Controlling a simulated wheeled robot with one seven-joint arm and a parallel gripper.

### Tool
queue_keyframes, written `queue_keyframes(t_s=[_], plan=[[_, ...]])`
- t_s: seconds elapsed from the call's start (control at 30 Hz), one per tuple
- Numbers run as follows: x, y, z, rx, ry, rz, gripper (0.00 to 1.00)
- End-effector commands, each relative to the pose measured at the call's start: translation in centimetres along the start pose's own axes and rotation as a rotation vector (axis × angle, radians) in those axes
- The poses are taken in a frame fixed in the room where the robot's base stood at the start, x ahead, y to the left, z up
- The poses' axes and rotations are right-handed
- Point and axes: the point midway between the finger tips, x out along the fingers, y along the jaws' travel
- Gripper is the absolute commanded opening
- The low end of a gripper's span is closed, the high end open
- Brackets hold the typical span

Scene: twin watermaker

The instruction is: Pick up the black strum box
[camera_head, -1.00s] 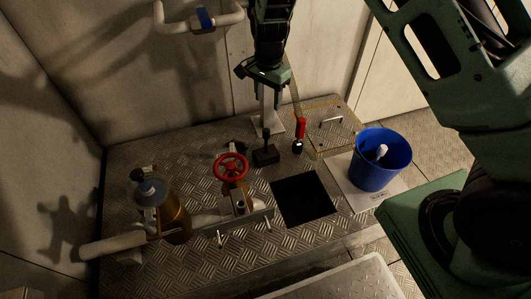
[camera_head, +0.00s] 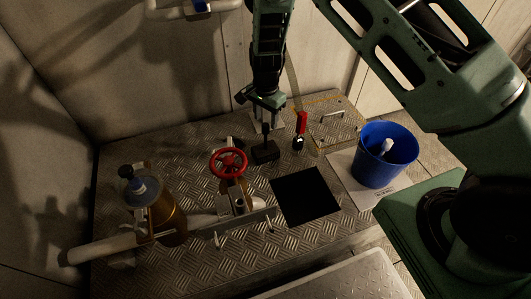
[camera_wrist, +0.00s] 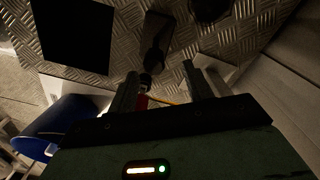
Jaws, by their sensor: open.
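The black strum box (camera_head: 265,152) stands on the chequer-plate deck behind the black square, with a thin stem rising from it. It also shows in the wrist view (camera_wrist: 155,38), just beyond the fingertips. My gripper (camera_head: 268,122) points down above and slightly behind it, close to the stem. In the wrist view my gripper's two fingers (camera_wrist: 160,74) are spread apart with nothing between the tips. In the head view the fingers are dark and partly hidden, so I cannot tell whether they touch the stem.
A red handwheel valve (camera_head: 229,163) stands left of the box, with a brass canister (camera_head: 168,215) and pipe further left. A red-handled tool (camera_head: 300,130) is close on the right. A blue bucket (camera_head: 383,160) stands further right. The black square (camera_head: 305,196) is clear.

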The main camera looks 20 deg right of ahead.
Motion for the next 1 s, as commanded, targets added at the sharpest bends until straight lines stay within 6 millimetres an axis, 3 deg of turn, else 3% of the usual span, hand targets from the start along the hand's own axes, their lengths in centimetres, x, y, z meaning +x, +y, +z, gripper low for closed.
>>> queue_keyframes(t_s=[0.23, 0.5, 0.77, 0.8, 0.97, 1.0], plan=[[1.5, 0.2, 0.2, 0.0, -0.001, 0.001, 0.51], [5.4, 0.6, 0.8, 0.0, 0.0, 0.002, 0.51], [5.8, 0.6, 0.8, 0.0, 0.0, 0.0, 0.51], [5.8, 0.6, 0.8, 0.0, 0.0, 0.0, 0.48], [5.7, 0.6, 0.8, 0.0, 0.0, 0.0, 0.03], [5.7, 0.6, 0.8, 0.0, 0.0, 0.0, 0.0]])
